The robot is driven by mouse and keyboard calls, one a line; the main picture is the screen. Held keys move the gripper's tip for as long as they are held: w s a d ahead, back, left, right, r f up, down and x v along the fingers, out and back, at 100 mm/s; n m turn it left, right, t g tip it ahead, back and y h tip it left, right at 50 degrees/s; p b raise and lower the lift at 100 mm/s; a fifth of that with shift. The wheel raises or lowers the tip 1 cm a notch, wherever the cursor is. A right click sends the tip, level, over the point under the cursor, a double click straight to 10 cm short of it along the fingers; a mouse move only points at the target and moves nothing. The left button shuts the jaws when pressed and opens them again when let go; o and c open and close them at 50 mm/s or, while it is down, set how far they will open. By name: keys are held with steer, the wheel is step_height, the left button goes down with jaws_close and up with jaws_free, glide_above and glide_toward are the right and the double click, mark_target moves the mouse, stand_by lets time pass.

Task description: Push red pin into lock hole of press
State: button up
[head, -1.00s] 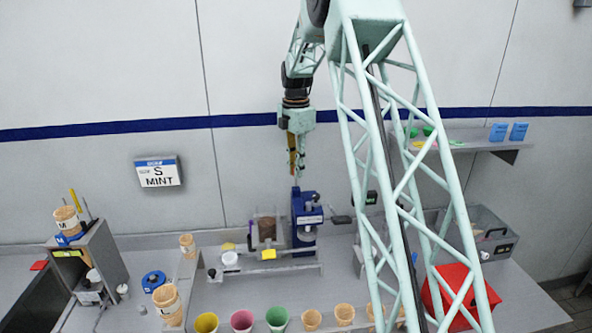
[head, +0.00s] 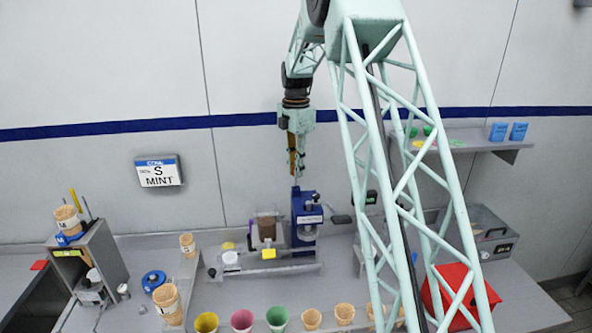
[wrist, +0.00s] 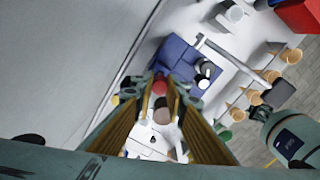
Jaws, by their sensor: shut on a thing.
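My gripper (head: 297,172) points down just above the blue press (head: 306,215) on the bench's back part. In the wrist view, my gripper's two yellow-sided fingers (wrist: 159,88) close on a small red round thing, which looks like the head of the red pin (wrist: 159,86). The blue body of the press (wrist: 173,54) lies right beyond the fingertips. The pin's shaft and the lock hole are hidden by the fingers, so I cannot tell whether the pin is in the hole. In the head view the pin is too small to make out.
A brown block (head: 267,230) stands left of the press, with a yellow piece (head: 268,254) in front. Coloured cups (head: 242,320) and cones (head: 345,313) line the front. A red bin (head: 452,293) is at right. The wall is close behind the press.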

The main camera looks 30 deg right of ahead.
mark_target(296, 186)
steer(key=shift+f+b, duration=0.8)
steer(key=shift+f, duration=1.1)
stand_by(0.9)
steer(key=o, duration=0.8)
steer(key=shift+r, duration=6)
